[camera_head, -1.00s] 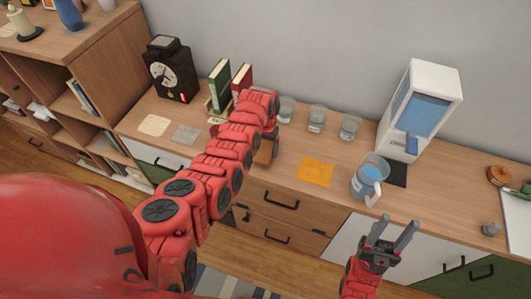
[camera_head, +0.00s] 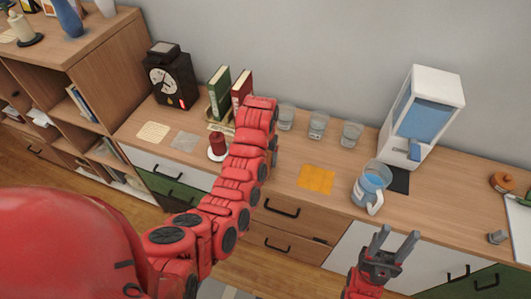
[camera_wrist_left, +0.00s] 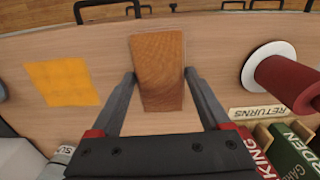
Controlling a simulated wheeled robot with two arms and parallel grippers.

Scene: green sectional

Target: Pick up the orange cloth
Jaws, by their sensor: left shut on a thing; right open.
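The orange cloth (camera_head: 316,178) lies flat on the wooden cabinet top, left of the water pitcher (camera_head: 371,185). It also lies in the upper left of the left wrist view (camera_wrist_left: 62,83), to the left of my left gripper (camera_wrist_left: 160,78) and apart from it. My left gripper is shut on a wooden block (camera_wrist_left: 158,65), which sits between its fingers. In the head view my red left arm mostly hides that gripper. My right gripper (camera_head: 398,236) is open and empty, in front of the cabinet below the pitcher.
Several glasses (camera_head: 317,125) stand behind the cloth. A water dispenser (camera_head: 423,115) stands behind the pitcher, with a dark mat (camera_head: 398,182) nearby. A red cylinder on a white dish (camera_head: 217,146), books (camera_head: 218,95) and a black clock (camera_head: 169,78) stand to the left.

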